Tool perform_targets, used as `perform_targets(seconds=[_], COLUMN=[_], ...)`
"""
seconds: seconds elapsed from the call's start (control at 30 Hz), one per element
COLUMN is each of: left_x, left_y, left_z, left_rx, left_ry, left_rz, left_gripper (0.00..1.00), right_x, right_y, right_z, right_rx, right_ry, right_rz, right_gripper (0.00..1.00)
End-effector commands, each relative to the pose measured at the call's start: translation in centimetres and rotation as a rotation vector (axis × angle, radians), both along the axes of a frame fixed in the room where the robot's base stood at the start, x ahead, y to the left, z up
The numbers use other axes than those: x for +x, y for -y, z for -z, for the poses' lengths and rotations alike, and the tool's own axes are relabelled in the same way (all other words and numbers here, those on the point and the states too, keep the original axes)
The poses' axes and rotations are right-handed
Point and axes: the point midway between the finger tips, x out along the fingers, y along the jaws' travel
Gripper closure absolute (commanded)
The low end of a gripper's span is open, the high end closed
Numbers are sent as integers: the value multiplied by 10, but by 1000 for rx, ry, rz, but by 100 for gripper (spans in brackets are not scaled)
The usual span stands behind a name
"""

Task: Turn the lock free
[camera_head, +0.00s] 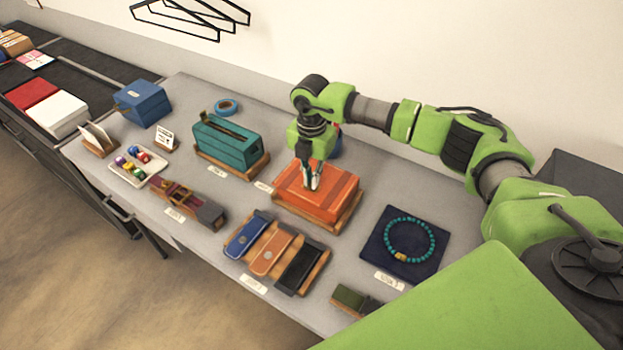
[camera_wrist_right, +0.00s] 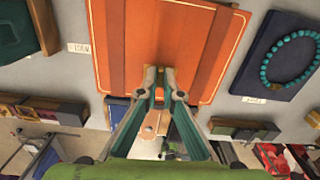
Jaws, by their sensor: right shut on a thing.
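An orange box (camera_head: 335,183) with darker bands lies on a wooden stand (camera_head: 325,221) in the middle of the table. My right gripper (camera_head: 311,186) points down onto the top of this box. In the right wrist view, its fingertips (camera_wrist_right: 160,74) are close together against the orange surface (camera_wrist_right: 160,30), near the edge. They are shut on a small part there, which I take to be the lock. The fingers hide this part, so its shape and how far it is turned cannot be told. My left gripper is not in view.
A teal box (camera_head: 226,146) stands left of the orange one. A tray of blue, tan and black cases (camera_head: 272,252) lies in front. A turquoise bead necklace (camera_head: 410,240) lies on a dark pad to the right. A blue box (camera_head: 143,104) stands at the back left.

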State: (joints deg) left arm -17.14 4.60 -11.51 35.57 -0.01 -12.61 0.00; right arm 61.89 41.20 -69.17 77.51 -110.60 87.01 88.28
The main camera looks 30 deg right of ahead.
Motion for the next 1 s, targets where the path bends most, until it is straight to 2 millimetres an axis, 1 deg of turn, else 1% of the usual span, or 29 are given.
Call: perform_targets(seconds=[0.03,0.27,0.6,1.0], left_x=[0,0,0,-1], left_y=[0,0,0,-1], left_z=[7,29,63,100], left_rx=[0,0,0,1], left_ry=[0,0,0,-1], left_rz=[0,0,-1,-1], left_gripper=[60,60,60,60], right_x=[1,2,1,1], right_y=[0,0,0,0], right_z=[2,4,3,2], right_rx=[2,2,1,2], right_ry=[2,5,5,5], right_rz=[-26,-205,-529,-908], right_gripper=[100,100,100,100])
